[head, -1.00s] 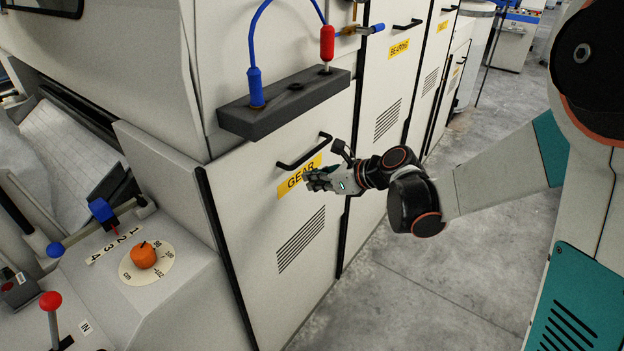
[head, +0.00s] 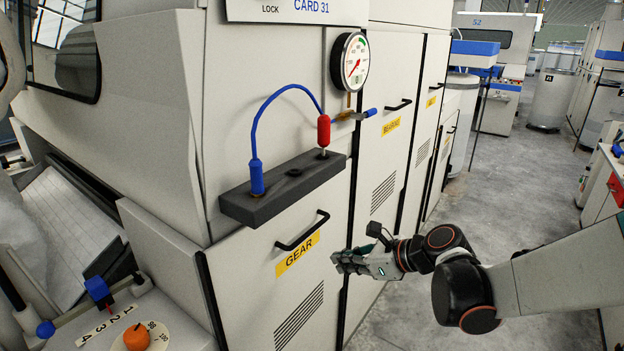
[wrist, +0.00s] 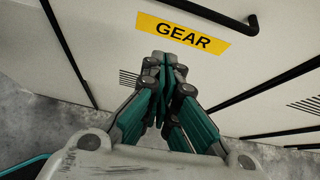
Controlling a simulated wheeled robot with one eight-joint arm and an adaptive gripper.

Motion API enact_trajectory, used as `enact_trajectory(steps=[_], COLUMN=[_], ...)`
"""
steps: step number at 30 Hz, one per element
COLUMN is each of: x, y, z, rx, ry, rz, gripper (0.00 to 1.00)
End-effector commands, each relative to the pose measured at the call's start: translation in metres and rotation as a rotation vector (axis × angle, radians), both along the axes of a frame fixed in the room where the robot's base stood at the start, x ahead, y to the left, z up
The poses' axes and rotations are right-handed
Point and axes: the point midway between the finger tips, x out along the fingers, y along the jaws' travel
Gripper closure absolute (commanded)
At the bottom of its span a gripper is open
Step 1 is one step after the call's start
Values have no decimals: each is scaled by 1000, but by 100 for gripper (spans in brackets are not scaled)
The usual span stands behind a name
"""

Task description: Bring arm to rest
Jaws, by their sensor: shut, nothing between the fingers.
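My gripper (head: 345,262) is in front of the machine's lower doors, near the door gap to the right of the yellow GEAR label (head: 298,254). Its fingers are shut together with nothing between them. The wrist view shows the closed fingers of my gripper (wrist: 165,65) pointing toward the door face, just below the GEAR label (wrist: 184,33). I cannot tell whether the fingertips touch the door. My arm reaches in from the right side of the head view.
A black handle (head: 302,230) sticks out from the GEAR door. Above it is a dark grey ledge (head: 285,190) with a red plug (head: 324,130) and a blue plug (head: 257,178). A gauge (head: 350,61) hangs higher. Open floor (head: 500,190) lies right of the machine.

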Motion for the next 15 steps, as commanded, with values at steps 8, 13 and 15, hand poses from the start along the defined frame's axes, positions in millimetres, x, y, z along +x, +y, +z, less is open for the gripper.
enact_trajectory(steps=[8, 13, 15], x=[-49, -85, -100], y=[-12, -26, -32], z=[20, 30, 33], rx=[-424, -721, -839], ry=[-247, -402, -461], rz=[251, 466, 564], gripper=[100, 100, 100])
